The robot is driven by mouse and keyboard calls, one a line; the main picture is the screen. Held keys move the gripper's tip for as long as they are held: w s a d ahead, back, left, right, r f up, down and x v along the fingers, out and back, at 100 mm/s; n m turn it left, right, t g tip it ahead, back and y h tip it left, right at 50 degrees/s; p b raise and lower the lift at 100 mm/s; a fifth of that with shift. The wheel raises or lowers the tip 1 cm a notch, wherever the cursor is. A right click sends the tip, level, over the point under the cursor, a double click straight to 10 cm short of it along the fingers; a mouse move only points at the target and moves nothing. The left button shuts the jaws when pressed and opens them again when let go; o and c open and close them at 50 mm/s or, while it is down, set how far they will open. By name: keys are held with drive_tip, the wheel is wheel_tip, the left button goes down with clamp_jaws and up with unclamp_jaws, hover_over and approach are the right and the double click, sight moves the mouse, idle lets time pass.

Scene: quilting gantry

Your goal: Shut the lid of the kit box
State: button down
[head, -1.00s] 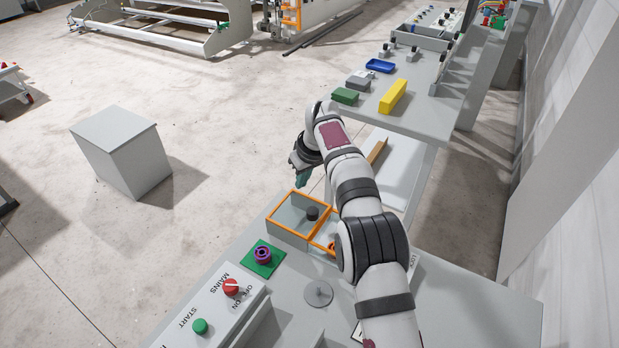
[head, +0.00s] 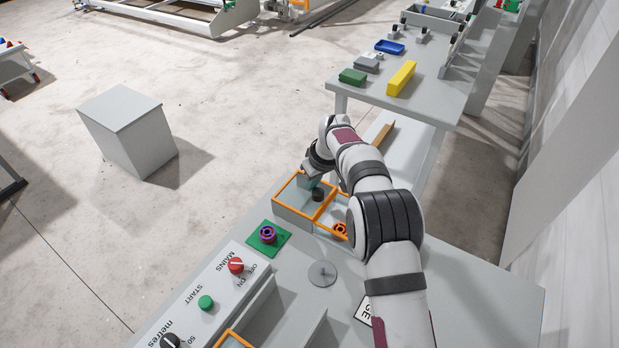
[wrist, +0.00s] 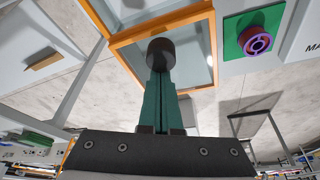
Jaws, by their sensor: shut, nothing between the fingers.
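The kit box (head: 292,209) is a pale box with orange rims and a divider, on the near table. I cannot tell its lid apart from its rims, nor how far it stands open. A dark round piece (head: 318,195) shows within the left orange frame; I cannot tell whether it is a knob or a loose part. My gripper (head: 309,183) is at the far side of that frame, close to the dark piece. In the wrist view its teal fingers (wrist: 160,72) are together and empty, and the dark piece (wrist: 160,51) shows just beyond their tips.
A purple ring on a green plate (head: 267,236) and a switch panel (head: 218,288) lie left and nearer. A grey disc (head: 322,273) lies nearer. An orange ring part (head: 340,229) is in the right compartment. A far table (head: 440,98) holds coloured blocks.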

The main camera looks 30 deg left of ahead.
drive_tip(key=d, duration=1.2)
drive_tip(key=shift+d, duration=0.7)
